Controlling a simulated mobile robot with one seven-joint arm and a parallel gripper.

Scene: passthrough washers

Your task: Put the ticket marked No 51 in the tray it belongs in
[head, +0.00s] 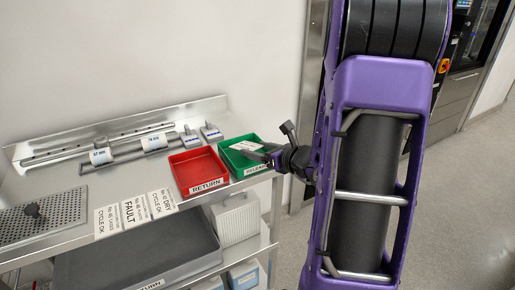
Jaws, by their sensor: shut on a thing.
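My gripper (270,155) is shut on a white ticket (246,146). It holds the ticket over the green tray (236,167) at the right end of the steel bench. The print on this ticket is too small to read, so I cannot tell its number. I cannot tell whether the ticket touches the tray. The green tray's front label is partly legible and seems to say RELEASE. The red tray (197,164), labelled RETURN, stands just left of it and looks empty.
Several printed tickets (136,211) lie along the bench's front edge; one reads FAULT, others CYCLE OK. A perforated plate (40,217) with a dark knob is at the left. Labelled cylinders (101,156) lie at the back. A grey bin (140,260) and white box (236,218) sit below.

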